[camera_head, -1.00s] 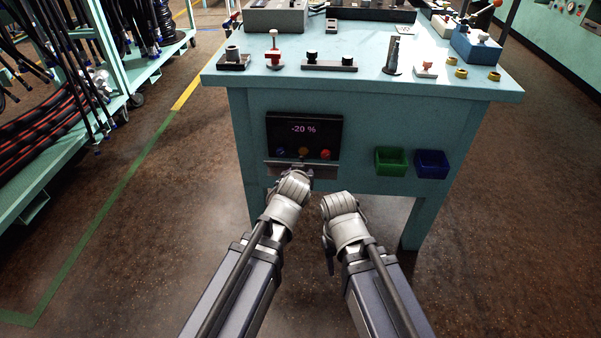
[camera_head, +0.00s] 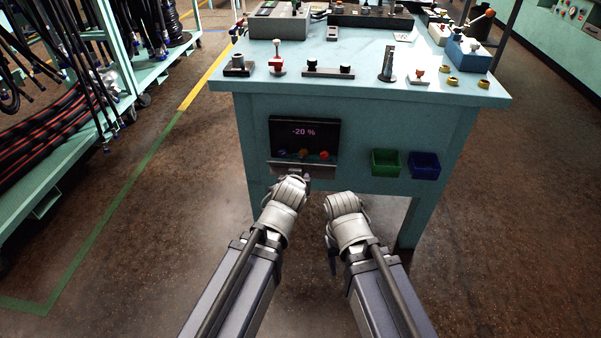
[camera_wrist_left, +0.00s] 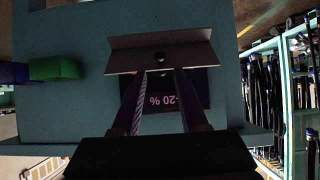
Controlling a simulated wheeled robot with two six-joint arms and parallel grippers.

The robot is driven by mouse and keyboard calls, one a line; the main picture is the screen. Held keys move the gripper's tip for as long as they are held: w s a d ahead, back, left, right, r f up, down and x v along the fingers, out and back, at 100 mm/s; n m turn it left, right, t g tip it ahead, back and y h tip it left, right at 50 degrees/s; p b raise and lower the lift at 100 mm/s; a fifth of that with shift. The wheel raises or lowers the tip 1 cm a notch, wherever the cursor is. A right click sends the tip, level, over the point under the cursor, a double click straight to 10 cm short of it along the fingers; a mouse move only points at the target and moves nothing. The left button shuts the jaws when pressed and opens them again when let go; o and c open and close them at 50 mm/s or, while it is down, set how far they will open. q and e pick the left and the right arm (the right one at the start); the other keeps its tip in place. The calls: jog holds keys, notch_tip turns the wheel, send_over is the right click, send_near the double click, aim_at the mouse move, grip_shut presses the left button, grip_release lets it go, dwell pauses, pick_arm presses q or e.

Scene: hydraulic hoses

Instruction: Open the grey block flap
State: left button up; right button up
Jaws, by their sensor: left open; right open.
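A grey flap-like ledge (camera_head: 303,169) sits on the bench front, just under a black panel (camera_head: 305,140) reading "-20 %". In the left wrist view it is a bent grey plate (camera_wrist_left: 160,50) with a dark round spot in the middle. My left gripper (camera_wrist_left: 163,75) is open, its two fingertips at the plate's panel-side edge; contact cannot be told. In the head view the left gripper (camera_head: 305,181) is just below the ledge, its fingers mostly hidden by the hand. My right gripper (camera_head: 332,258) is open and empty, lower and to the right, clear of the bench.
Green (camera_head: 386,162) and blue (camera_head: 424,165) bins hang on the bench front, right of the panel. The bench top (camera_head: 350,95) carries several fittings and a grey box (camera_head: 279,22). Hose racks (camera_head: 70,140) stand at the left. Floor (camera_head: 500,260) at the right is clear.

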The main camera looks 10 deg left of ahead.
pick_arm(q)
jog(key=w+r+g+p, duration=0.1)
jog(key=w+r+p, duration=0.1)
jog(key=p, duration=0.1)
jog(key=w+r+g+p, duration=0.1)
jog(key=w+r+p, duration=0.1)
jog(key=p, duration=0.2)
jog(key=w+d+r+g+p, duration=0.1)
jog(key=w+r+p, duration=0.1)
jog(key=p, duration=0.1)
jog(key=shift+r, duration=0.35)
jog(key=c, duration=0.6)
jog(key=w+r+g+p, duration=0.1)
jog(key=r+p, duration=0.1)
jog(key=p, duration=0.2)
jog(key=w+d+r+g+p, duration=0.1)
jog(key=w+r+g+p, duration=0.1)
jog(key=p, duration=0.1)
jog(key=shift+d+p, duration=0.15)
jog(key=shift+p, duration=0.25)
grip_shut()
jog(key=shift+w+d+r+g+p, duration=0.15)
jog(key=shift+r+g+p, duration=0.15)
jog(key=shift+p, duration=0.15)
jog(key=shift+f, duration=0.1)
